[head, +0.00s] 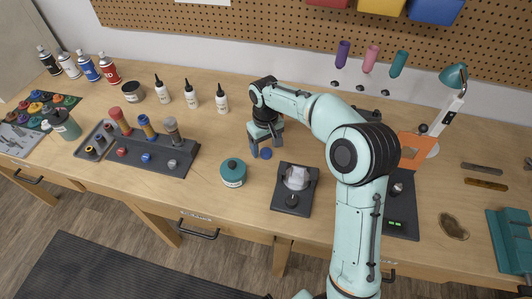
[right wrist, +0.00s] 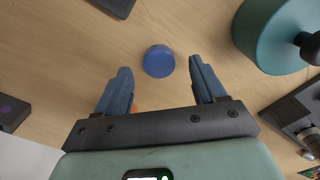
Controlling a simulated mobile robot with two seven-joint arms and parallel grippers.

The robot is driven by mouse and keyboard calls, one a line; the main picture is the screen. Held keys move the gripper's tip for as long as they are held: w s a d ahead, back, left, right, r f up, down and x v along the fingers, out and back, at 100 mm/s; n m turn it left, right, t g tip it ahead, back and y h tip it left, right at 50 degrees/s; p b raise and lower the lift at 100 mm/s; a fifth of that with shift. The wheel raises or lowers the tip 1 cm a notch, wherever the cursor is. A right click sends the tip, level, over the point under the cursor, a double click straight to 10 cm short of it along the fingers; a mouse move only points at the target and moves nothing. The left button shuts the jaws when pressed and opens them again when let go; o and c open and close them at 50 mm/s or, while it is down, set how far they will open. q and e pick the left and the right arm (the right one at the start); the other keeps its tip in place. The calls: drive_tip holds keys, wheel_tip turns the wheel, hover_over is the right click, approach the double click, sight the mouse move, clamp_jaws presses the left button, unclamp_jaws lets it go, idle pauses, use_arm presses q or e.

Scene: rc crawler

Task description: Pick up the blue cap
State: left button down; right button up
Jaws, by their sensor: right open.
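The blue cap (head: 265,153) is a small round disc on the wooden bench, left of the grey stand with the clear-topped item. In the right wrist view the blue cap (right wrist: 158,61) lies between and slightly beyond the two fingertips, with a gap on each side. My right gripper (head: 266,145) is open and empty, pointing down close to the cap. Its two blue-grey fingers also show in the right wrist view (right wrist: 160,74). I cannot tell its exact height above the bench. My left gripper is not in view.
A teal jar (head: 233,173) stands left of the cap and the grey stand (head: 291,202) to its right front. White bottles (head: 191,94) and a dark rack (head: 152,158) are farther left. The bench (head: 225,140) is bare between the bottles and the cap.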

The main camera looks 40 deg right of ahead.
drive_tip(key=shift+f, duration=0.85)
drive_tip(key=c, duration=1.1)
drive_tip(key=shift+r, duration=0.1)
